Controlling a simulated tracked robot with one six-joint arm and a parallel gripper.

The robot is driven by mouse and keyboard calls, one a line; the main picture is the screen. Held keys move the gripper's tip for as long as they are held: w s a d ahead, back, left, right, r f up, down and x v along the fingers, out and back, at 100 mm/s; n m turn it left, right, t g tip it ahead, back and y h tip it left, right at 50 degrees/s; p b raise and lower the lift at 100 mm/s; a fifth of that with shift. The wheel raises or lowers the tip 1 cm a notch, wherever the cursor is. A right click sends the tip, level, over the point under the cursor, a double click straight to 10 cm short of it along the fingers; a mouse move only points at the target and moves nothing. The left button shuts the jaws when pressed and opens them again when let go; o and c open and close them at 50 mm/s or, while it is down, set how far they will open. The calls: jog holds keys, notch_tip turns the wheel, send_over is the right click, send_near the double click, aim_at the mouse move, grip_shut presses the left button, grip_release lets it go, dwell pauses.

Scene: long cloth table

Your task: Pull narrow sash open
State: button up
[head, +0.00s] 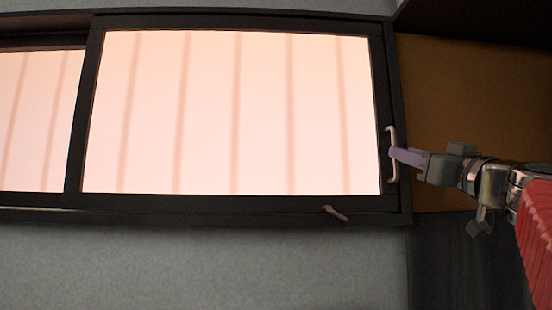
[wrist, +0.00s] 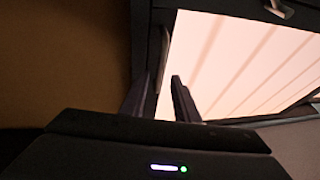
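The sash (head: 235,203) is a dark-framed sliding panel with a large pale pink, striped pane. A pale upright bar handle (head: 392,153) is on its right stile. My gripper (head: 398,156) reaches in from the right, its purple fingertips at the handle's middle. In the wrist view my gripper (wrist: 161,78) has its two dark fingers apart, on either side of the handle, which shows as a dim strip (wrist: 163,62) nearer the left finger. I cannot tell whether a finger touches it. The sash (wrist: 210,112) fills the right of that view.
A second small handle (head: 336,213) sticks out at the window's lower rail. Another pane (head: 35,120) shows at the left behind a dark stile. A brown panel (head: 450,90) lies right of the frame. Grey wall (head: 200,265) runs below.

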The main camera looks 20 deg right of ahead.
jog(key=shift+x, duration=1.2)
jog(key=shift+c, duration=0.3)
grip_shut()
